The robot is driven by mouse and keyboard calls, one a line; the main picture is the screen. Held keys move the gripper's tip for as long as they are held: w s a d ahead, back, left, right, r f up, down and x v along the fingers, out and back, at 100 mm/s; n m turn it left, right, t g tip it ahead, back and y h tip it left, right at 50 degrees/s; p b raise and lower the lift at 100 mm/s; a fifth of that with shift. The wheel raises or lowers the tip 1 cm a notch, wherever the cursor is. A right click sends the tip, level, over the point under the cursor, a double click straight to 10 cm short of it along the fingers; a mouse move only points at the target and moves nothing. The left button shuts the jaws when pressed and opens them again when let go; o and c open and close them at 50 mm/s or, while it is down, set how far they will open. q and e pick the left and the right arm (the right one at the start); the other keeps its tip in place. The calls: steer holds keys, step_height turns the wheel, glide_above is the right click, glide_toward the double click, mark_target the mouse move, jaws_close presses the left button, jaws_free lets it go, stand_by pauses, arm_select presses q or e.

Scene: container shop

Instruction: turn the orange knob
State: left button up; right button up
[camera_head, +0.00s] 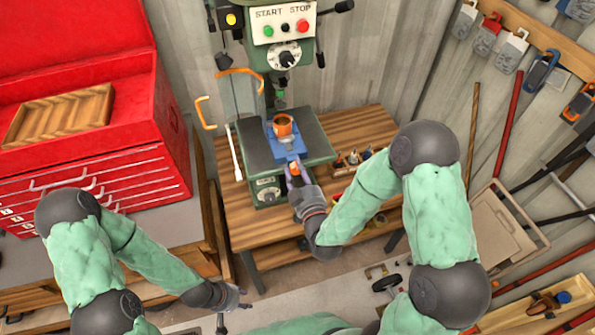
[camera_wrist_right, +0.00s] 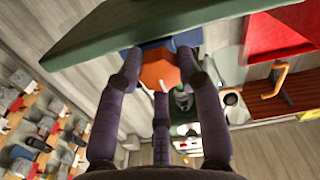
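The orange knob (camera_head: 294,169) is at the front of the blue vise (camera_head: 287,143) on the drill press table. In the right wrist view the knob (camera_wrist_right: 160,70) shows as an orange faceted block just past my fingertips. My right gripper (camera_head: 297,180) is at the knob, with its purple-grey fingers spread on either side of it. In the wrist view the fingers (camera_wrist_right: 160,66) flank the knob; I cannot tell whether they touch it. My left gripper (camera_head: 236,308) is low, left of centre, away from the knob, with its fingers apart and empty.
The green drill press (camera_head: 290,55) rises above the vise, with START and STOP buttons. An orange cup-like part (camera_head: 283,124) sits on the vise. A wooden workbench (camera_head: 365,130) carries the press and small tools at right. A red tool chest (camera_head: 85,165) stands at left.

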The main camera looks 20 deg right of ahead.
steer(key=shift+c, duration=0.3)
steer(key=m+b, duration=1.6)
steer(key=shift+f, duration=0.15)
steer(key=m+b, duration=1)
steer(key=b, duration=0.4)
steer(key=shift+m, duration=0.3)
steer(key=shift+m+b, duration=1.25)
steer(key=shift+m, duration=0.35)
steer(key=o, duration=1.2)
steer(key=shift+c, duration=0.2)
